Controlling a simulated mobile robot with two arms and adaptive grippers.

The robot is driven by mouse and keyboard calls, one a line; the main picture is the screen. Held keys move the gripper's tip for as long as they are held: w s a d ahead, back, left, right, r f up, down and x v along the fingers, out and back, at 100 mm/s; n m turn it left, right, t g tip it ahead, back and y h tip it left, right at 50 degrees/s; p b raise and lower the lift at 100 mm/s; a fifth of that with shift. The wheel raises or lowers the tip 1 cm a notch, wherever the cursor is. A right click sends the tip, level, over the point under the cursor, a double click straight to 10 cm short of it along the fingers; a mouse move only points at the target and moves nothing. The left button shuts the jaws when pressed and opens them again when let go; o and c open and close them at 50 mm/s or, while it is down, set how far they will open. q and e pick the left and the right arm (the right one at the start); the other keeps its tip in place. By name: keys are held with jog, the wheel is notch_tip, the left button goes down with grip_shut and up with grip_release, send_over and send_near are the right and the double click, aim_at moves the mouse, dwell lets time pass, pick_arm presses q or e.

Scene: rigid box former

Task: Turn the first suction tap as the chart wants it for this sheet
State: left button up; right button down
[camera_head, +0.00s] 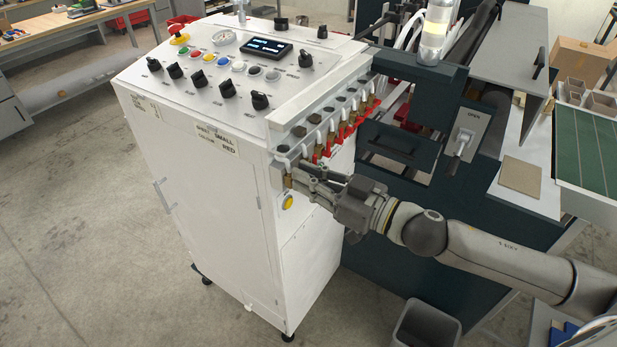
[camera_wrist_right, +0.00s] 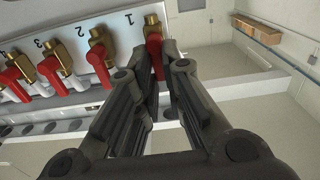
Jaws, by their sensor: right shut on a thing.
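In the right wrist view, the first suction tap (camera_wrist_right: 153,43) has a brass body and a red lever, beside a printed "1". My right gripper (camera_wrist_right: 157,68) is shut on its red lever, which runs down in the picture from the brass body. The fingers hide the lever's lower end. In the head view, my right gripper (camera_head: 289,172) is at the near end of the tap row. I cannot make out a chart. My left gripper is not in view.
Further taps (camera_wrist_right: 102,57) with red levers stand close beside the first one. The white cabinet (camera_head: 215,190) carries a panel of knobs and a small display (camera_head: 265,49). A flat beige sheet (camera_head: 520,174) lies on a white surface to the right. A grey bin (camera_head: 425,325) stands below.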

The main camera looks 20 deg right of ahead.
jog(key=n, duration=0.4)
jog(key=shift+s+a+p, duration=0.25)
jog(key=shift+a+p, duration=0.05)
jog(key=shift+p, duration=0.05)
jog(key=n, duration=0.4)
jog(key=a+f+n, duration=0.1)
jog(key=n, duration=0.4)
jog(key=s+f+n, duration=0.1)
jog(key=n, duration=0.3)
jog(key=shift+a+f+n+b, duration=0.15)
jog(key=shift+f+n+b, duration=0.05)
jog(key=shift+n+b, duration=0.1)
jog(key=c, duration=1.5)
grip_release()
jog(key=shift+c, duration=0.2)
